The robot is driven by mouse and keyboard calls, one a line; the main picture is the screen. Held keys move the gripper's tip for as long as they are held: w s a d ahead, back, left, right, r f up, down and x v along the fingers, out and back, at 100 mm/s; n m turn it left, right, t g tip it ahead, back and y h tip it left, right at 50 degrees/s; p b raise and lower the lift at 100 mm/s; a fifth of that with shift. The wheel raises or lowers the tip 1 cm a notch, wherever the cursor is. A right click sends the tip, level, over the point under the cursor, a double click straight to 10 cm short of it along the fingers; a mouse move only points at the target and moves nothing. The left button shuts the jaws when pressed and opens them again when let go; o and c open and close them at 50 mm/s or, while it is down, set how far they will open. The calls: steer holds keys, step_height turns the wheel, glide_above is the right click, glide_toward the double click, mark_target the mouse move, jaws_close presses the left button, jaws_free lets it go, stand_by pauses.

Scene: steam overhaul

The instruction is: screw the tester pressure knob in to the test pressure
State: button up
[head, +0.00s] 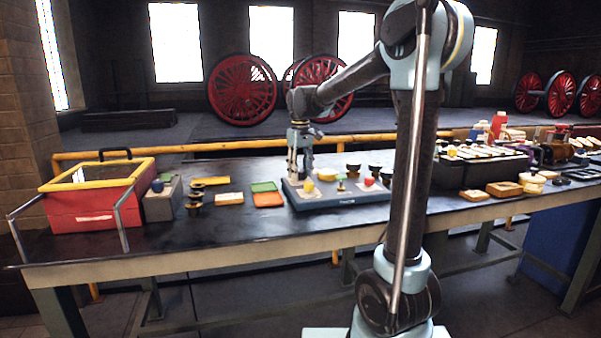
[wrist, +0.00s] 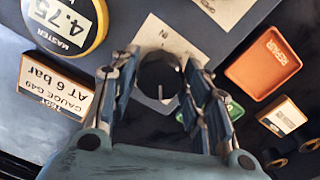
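The pressure tester (head: 345,196) is a blue-grey block on the bench, with light plates on top. Its dark round pressure knob (wrist: 160,74) sits on a pale plate marked "IN", with a light pointer line towards the lower side. My gripper (wrist: 161,66) points down over it, one finger on each side, close to its rim; contact is unclear. In the head view my gripper (head: 299,176) is at the tester's left end. The yellow-rimmed master gauge (wrist: 65,22) reads 4.75. A card (wrist: 56,88) says "Test gauge G49 at 6 bar".
An orange "REPAIR" tray (wrist: 263,63) and a green tray (wrist: 236,111) lie beside the tester. A dark rack (head: 478,170) stands to the right. The front bench strip is clear.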

steer(key=c, duration=0.4)
steer(key=shift+o, duration=0.2)
steer(key=shift+m, duration=0.3)
steer(key=shift+m, duration=0.5)
steer(key=o, duration=1.1)
